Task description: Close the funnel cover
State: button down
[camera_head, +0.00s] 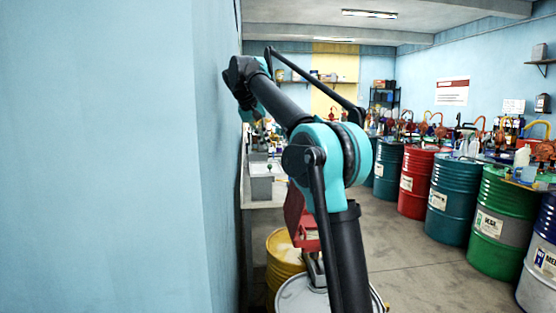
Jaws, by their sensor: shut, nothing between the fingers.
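A red funnel (308,243) sits low in the middle of the picture, above a drum with a pale lid (297,298). Its red cover (294,207) looks raised, standing up steeply from the funnel's far left side. My teal and black arm (343,150) crosses in front and hides the right part of the funnel, cover and drum. The arm rises from the bottom, bends at the teal joint and reaches up and left to a dark joint near the blue wall. I cannot make out my gripper or its fingers here.
A blue wall (100,150) fills the left, close to the arm. A yellow drum (284,262) stands beside the funnel's drum. A bench with a grey box (262,187) is behind. Several coloured drums, including a green one (500,225), line the right. Floor (425,260) between is clear.

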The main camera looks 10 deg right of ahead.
jog(key=d+x, duration=0.2)
jog(key=x, duration=1)
jog(key=shift+s+d, duration=0.3)
jog(key=shift+d, duration=0.1)
jog(key=shift+d+r, duration=0.1)
